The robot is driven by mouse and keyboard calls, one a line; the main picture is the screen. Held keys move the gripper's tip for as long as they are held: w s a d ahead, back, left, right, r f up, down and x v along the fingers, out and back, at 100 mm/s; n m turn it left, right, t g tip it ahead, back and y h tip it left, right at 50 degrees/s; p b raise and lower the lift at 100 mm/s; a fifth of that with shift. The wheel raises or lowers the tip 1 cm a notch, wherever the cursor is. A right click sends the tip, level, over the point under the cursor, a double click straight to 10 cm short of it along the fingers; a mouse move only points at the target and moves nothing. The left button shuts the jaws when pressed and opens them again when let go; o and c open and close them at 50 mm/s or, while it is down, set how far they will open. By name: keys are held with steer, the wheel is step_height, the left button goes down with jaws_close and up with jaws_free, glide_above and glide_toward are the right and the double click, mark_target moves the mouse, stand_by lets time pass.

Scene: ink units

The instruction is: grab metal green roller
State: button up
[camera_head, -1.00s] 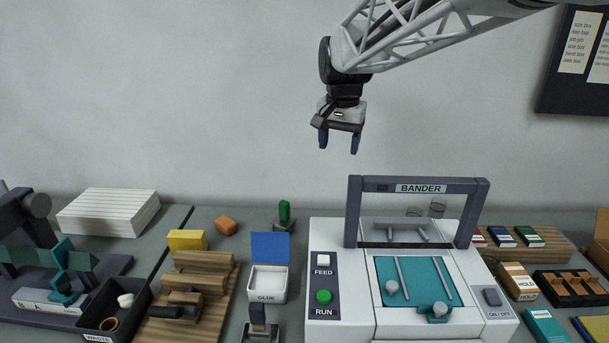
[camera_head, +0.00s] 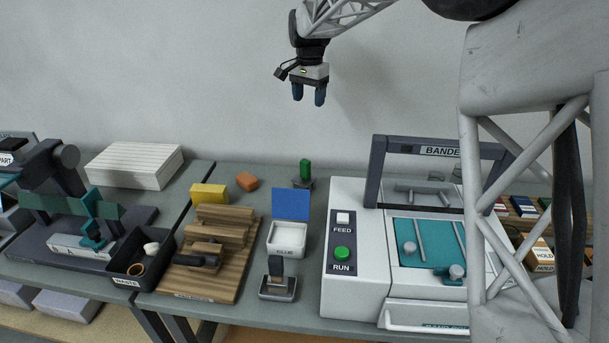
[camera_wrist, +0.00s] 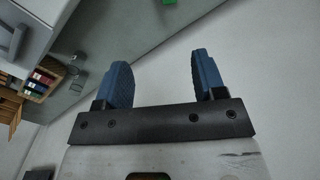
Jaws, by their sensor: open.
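An upright green cylinder (camera_head: 305,168), which may be the metal green roller, stands on a small dark stand (camera_head: 302,184) at the back of the table, behind the blue lid. I cannot tell its material. A green bit (camera_wrist: 168,2) shows at the top edge of the wrist view, probably the same thing. My gripper (camera_head: 309,96) is open and empty, pointing down, high above the table and above the green cylinder in the head view. Its two blue fingers (camera_wrist: 160,70) stand apart in the wrist view with nothing between them.
A glue box (camera_head: 287,240) with a raised blue lid (camera_head: 291,204) stands in front. A yellow block (camera_head: 209,194) and an orange block (camera_head: 247,181) lie to the left, near a wooden rack (camera_head: 225,268). The white bander machine (camera_head: 353,290) stands to the right.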

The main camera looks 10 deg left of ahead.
steer(key=w+a+f, duration=0.1)
steer(key=a, duration=0.1)
glide_toward(304, 161)
step_height(304, 161, down, 5)
steer(key=shift+s+d+f, duration=0.1)
steer(key=shift+f, duration=0.1)
steer(key=shift+f, duration=1.35)
steer(key=shift+f, duration=2.55)
steer(key=c, duration=1.1)
